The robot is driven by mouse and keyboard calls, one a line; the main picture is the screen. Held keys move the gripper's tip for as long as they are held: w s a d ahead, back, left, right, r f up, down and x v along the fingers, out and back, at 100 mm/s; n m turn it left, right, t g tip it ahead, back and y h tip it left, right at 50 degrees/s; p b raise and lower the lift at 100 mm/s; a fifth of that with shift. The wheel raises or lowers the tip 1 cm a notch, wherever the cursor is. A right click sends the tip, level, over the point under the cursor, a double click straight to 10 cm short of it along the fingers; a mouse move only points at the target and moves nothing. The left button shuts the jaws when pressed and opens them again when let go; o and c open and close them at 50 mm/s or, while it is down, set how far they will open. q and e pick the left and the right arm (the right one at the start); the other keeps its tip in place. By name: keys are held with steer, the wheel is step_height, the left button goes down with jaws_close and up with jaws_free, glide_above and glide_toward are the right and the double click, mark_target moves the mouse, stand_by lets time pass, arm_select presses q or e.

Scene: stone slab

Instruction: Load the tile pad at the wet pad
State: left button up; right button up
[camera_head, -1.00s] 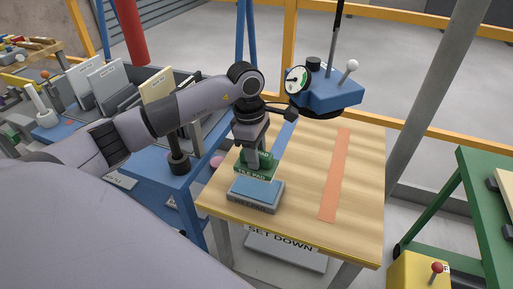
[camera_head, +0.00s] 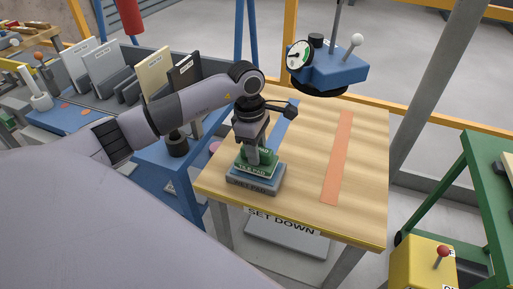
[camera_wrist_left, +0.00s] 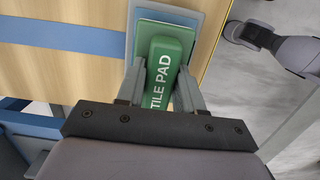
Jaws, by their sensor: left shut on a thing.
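The green tile pad (camera_head: 257,168) is held in my left gripper (camera_head: 257,158), which points down over the table. It sits over the blue-topped wet pad (camera_head: 262,184) and looks to be resting on it, though I cannot be sure of contact. In the left wrist view, the fingers of the gripper (camera_wrist_left: 160,85) close on both sides of the pad's green handle, lettered TILE PAD (camera_wrist_left: 163,70). The wet pad's pale blue edge (camera_wrist_left: 196,20) shows around the green base. My right gripper is not in view.
The wooden table (camera_head: 300,185) has a blue strip and an orange strip (camera_head: 338,160). A blue device with a dial (camera_head: 335,68) hangs over its back. A blue rack with upright slabs (camera_head: 105,65) is at left. A green frame (camera_head: 485,190) and yellow box (camera_head: 425,262) are at right.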

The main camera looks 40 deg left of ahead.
mark_target(261, 150)
arm_select(q)
steer(key=shift+f+b, duration=0.6)
steer(key=shift+f, duration=0.05)
stand_by(1.9)
steer(key=shift+r+p, duration=2.25)
steer(key=shift+r, duration=1.4)
steer(key=shift+d, duration=0.1)
steer(key=shift+d+r+m, duration=0.1)
steer(key=shift+d+m, duration=0.1)
steer(key=shift+m, duration=0.3)
steer(key=s+d+r+m+g, duration=0.1)
steer(key=s+d+m, duration=0.2)
steer(key=m, duration=0.7)
steer(key=s+d+r+m+y, duration=0.1)
steer(key=s+d+r+m, duration=0.1)
steer(key=d+m, duration=0.3)
steer(key=s+m, duration=0.1)
steer(key=m, duration=0.3)
steer(key=shift+r+m+g, duration=0.25)
steer(key=shift+m+g, duration=0.15)
